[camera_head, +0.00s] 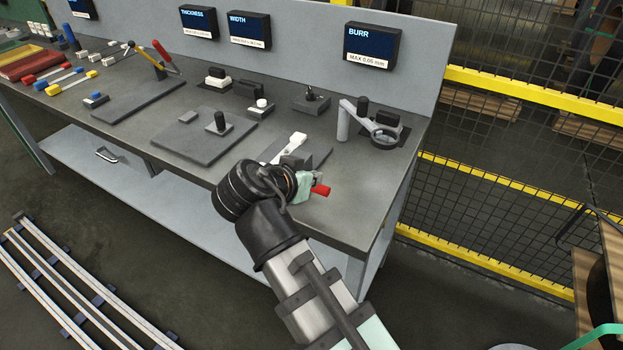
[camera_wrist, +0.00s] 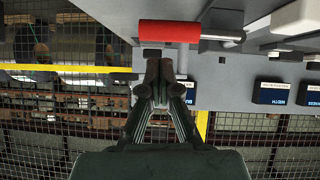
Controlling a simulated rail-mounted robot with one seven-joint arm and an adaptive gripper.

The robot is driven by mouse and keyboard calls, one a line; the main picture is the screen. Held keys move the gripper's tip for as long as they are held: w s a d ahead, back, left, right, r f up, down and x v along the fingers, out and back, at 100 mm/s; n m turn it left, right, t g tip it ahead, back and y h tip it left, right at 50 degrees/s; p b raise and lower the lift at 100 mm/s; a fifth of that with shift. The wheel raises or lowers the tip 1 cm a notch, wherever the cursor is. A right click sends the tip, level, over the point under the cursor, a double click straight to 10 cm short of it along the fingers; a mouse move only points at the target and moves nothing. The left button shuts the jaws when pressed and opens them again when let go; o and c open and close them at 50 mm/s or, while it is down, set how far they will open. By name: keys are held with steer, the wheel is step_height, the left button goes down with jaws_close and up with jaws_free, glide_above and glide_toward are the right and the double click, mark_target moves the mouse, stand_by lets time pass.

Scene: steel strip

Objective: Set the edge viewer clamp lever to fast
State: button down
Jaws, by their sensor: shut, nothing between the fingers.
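A red lever handle (camera_wrist: 170,31) lies across the top of the wrist view, with a metal rod running right from it. The red handle (camera_head: 321,190) also shows in the head view, at the front edge of the bench just right of my wrist. The dark clamp block (camera_head: 297,160) behind it is partly hidden by my arm. My gripper (camera_wrist: 158,68) is shut and empty, its fingertips close to the red handle in the picture; I cannot tell if they touch it. In the head view my wrist hides most of the gripper. No lever marking is readable.
A magnifier on a grey post (camera_head: 343,122) stands at the right of the bench (camera_head: 350,205). A plate with a black knob (camera_head: 220,122) lies left of my arm. Display boxes, including BURR (camera_head: 372,46), line the back panel. A yellow-railed mesh fence stands to the right.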

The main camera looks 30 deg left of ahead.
steer(key=r+v, duration=0.1)
steer(key=v, duration=1)
steer(key=shift+w+d, duration=0.2)
steer(key=shift+w, duration=0.05)
steer(key=shift+w, duration=0.1)
